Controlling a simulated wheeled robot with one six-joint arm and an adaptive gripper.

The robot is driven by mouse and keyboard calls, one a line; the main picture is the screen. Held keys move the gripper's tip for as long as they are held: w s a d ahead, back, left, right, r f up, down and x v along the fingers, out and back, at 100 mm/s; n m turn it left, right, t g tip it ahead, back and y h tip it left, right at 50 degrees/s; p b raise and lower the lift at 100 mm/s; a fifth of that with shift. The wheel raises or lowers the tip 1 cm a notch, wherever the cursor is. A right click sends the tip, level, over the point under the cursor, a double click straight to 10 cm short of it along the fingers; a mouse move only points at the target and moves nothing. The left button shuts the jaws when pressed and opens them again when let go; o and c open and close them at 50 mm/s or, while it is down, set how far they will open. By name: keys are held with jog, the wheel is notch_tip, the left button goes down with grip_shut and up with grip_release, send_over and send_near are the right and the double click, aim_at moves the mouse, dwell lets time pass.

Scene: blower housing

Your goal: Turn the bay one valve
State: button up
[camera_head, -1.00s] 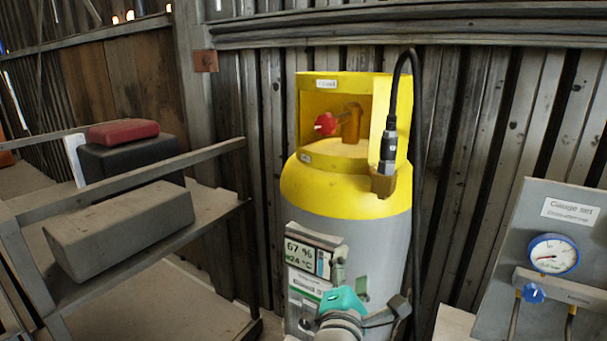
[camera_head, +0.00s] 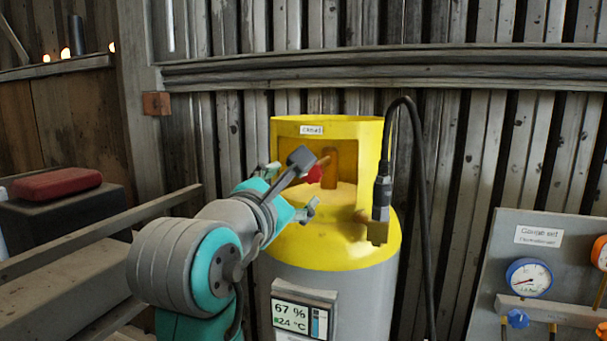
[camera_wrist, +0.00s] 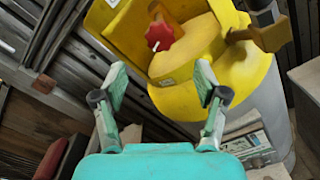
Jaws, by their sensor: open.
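The red valve knob (camera_head: 314,175) sits inside the open yellow collar (camera_head: 285,128) of a grey and yellow cylinder. In the wrist view the red knob (camera_wrist: 161,36) shows whole, with a pale mark on its front. My gripper (camera_head: 290,188) is in front of the collar opening, and part of my arm hides some of the knob and stem in the head view. In the wrist view my gripper (camera_wrist: 160,82) has its two fingers spread wide with nothing between them. The knob lies beyond the fingertips, apart from them, about midway between the two.
A black hose with a connector (camera_head: 381,195) rises on the collar's right side. A gauge panel (camera_head: 490,270) stands at the right. A shelf rail (camera_head: 110,232) and a red box (camera_head: 57,183) are at the left. A ribbed wall stands close behind the cylinder.

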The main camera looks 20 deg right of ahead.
aim_at(309, 175)
jog(key=x, duration=1)
jog(key=c, duration=1.1)
